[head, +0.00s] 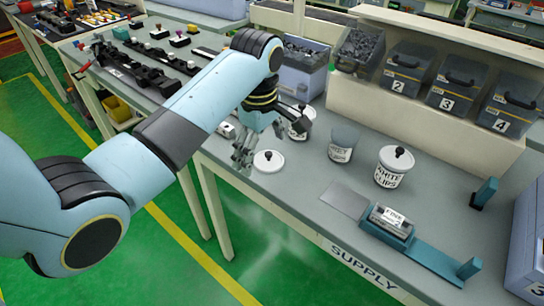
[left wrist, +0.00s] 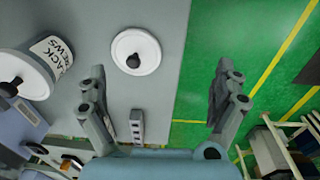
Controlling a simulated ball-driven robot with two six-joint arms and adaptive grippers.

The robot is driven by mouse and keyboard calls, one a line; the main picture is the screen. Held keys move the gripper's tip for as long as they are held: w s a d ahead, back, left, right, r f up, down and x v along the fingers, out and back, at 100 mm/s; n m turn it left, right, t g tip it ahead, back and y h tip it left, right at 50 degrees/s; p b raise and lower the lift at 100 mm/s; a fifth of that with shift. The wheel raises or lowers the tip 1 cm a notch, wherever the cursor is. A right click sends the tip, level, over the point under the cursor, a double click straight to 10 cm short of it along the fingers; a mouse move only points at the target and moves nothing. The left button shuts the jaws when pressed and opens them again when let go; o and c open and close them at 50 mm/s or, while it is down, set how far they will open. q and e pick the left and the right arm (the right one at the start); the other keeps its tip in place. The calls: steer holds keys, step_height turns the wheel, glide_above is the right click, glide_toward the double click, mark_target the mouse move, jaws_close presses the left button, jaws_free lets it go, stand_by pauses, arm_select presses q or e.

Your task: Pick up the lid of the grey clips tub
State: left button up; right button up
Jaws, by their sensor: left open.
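A round white lid (head: 268,155) with a black knob lies flat on the table near its front edge. It also shows in the left wrist view (left wrist: 122,46). The grey clips tub (head: 343,146) stands to the right of the lid, uncovered. My left gripper (head: 243,154) is open and empty, just left of the lid in the head view. In the left wrist view its two fingers (left wrist: 159,75) are spread apart, and the lid lies ahead of them, nearer the left finger. My right gripper is out of view.
The lidded white clips tub (head: 388,177) stands further right. A lidded black screws tub (left wrist: 30,62) stands behind the lid, partly hidden by my gripper in the head view. A teal fixture (head: 435,259) lies at the right. Grey bins (head: 455,92) line the back shelf.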

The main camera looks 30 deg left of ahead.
arm_select(q)
steer(key=w+r+n, duration=0.4)
steer(key=w+r, duration=0.1)
glide_above(273, 161)
steer(key=shift+g, duration=0.3)
steer(key=f, duration=0.5)
steer(key=shift+w+d+f, duration=0.2)
steer(key=shift+w+d, duration=0.05)
steer(key=f, duration=0.5)
steer(key=shift+s+a+f+p, duration=0.2)
steer(key=shift+a+p, duration=0.05)
steer(key=shift+p, duration=0.15)
steer(key=c, duration=1)
